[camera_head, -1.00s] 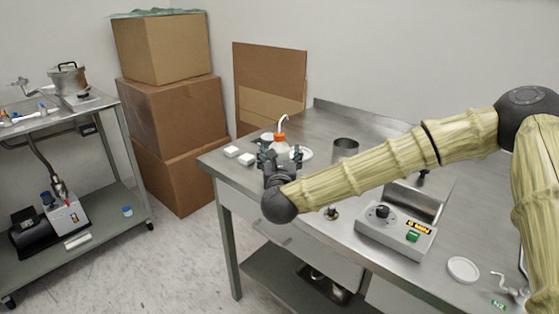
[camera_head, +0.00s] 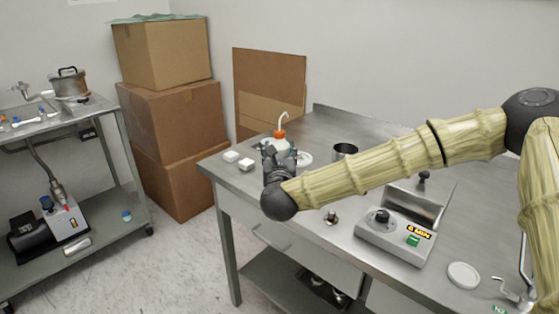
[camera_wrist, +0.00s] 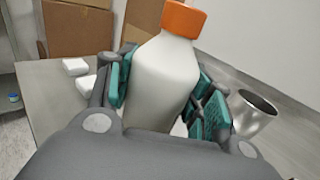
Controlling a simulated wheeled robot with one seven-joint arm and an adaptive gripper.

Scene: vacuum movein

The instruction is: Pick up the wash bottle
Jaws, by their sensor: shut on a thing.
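The wash bottle (camera_head: 278,143) is white with an orange cap and a bent white spout, and it stands at the far left part of the metal table (camera_head: 330,120). In the wrist view the bottle (camera_wrist: 163,80) fills the middle, slightly tilted in the picture, with its orange cap at the top edge. My gripper (camera_head: 277,160) is around the bottle's body. The teal finger pads (camera_wrist: 118,80) lie on both sides of the bottle, and the gripper is shut on it. The bottle's base is hidden by my gripper, so I cannot tell whether it touches the table.
Two small white blocks (camera_head: 231,156) lie left of the bottle. A metal cup (camera_head: 345,151) stands to its right, with a white dish (camera_head: 304,158) between. A grey control box (camera_head: 394,237) sits nearer. Cardboard boxes (camera_head: 170,110) and a cart (camera_head: 100,235) stand left.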

